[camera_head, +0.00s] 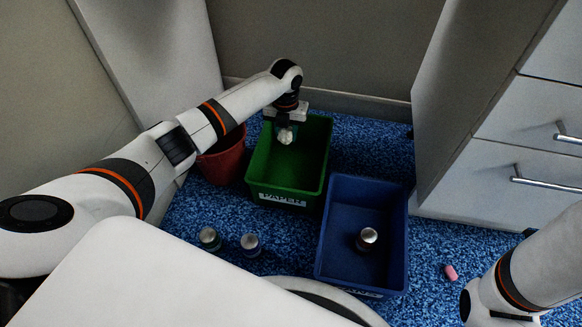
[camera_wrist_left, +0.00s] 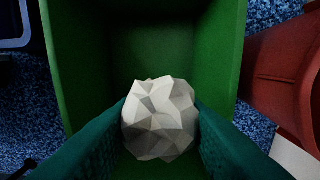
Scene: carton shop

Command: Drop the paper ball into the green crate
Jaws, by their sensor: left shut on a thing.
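The paper ball (camera_wrist_left: 160,118) is a crumpled grey-white lump held between the two teal fingers of my left gripper (camera_head: 286,132). The ball also shows small in the head view (camera_head: 286,136), under the gripper. The green crate (camera_head: 318,160) stands on the blue carpet with a white "PAPER" label on its front. My left gripper is over the crate, with the ball above its inside; the crate's green walls show around it in the left wrist view (camera_wrist_left: 90,60). My right arm is at the lower right, and its fingers are not visible.
A blue crate (camera_head: 335,215) with a metal-topped item (camera_head: 367,238) stands right of the green one. A red bin (camera_head: 222,165) is at the left. Two small metal-topped items (camera_head: 210,238) (camera_head: 250,243) and a pink object (camera_head: 450,272) lie on the carpet. Drawers (camera_head: 530,115) stand at the right.

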